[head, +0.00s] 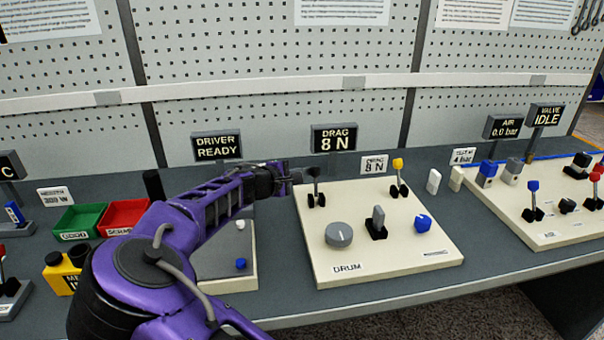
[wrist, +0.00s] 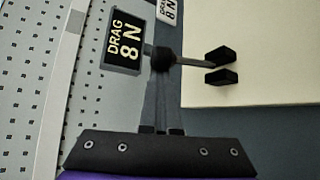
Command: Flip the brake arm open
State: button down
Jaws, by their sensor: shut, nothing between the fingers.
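The cream drum panel (head: 350,267) carries two levers in black brackets. The black-knobbed lever (head: 314,184) stands at its back left and the yellow-knobbed lever (head: 398,176) at its back right. No visible label says which is the brake arm. My gripper (head: 292,175) is shut and empty, just left of the black-knobbed lever. In the wrist view the gripper's closed fingers (wrist: 163,95) point at the black ball knob (wrist: 163,59), whose rod runs right to its bracket (wrist: 221,66). The fingertips overlap the knob's edge; I cannot tell whether they touch.
The drum panel also holds a grey dial (head: 338,235), a grey toggle (head: 377,222) and a blue knob (head: 423,223). A DRAG 8 N sign (head: 333,138) stands behind. Green (head: 80,221) and red (head: 125,216) trays lie left; another lever panel (head: 555,224) lies right.

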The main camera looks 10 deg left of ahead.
aim_at(313, 176)
jog(key=shift+s+d+b, duration=0.25)
jog(key=shift+s+d, duration=0.05)
jog(key=shift+s, duration=0.4)
jog(key=shift+s+d+b, duration=0.25)
jog(key=shift+s, duration=0.45)
jog(key=shift+s+d+f+b, duration=0.15)
jog(key=shift+s+b, duration=0.1)
jog(key=shift+s, duration=0.35)
jog(key=shift+s+d+f+b, duration=0.1)
jog(key=shift+s+d+b, duration=0.1)
jog(key=shift+s, duration=0.35)
jog(key=shift+s, duration=0.1)
jog(key=shift+a, duration=0.1)
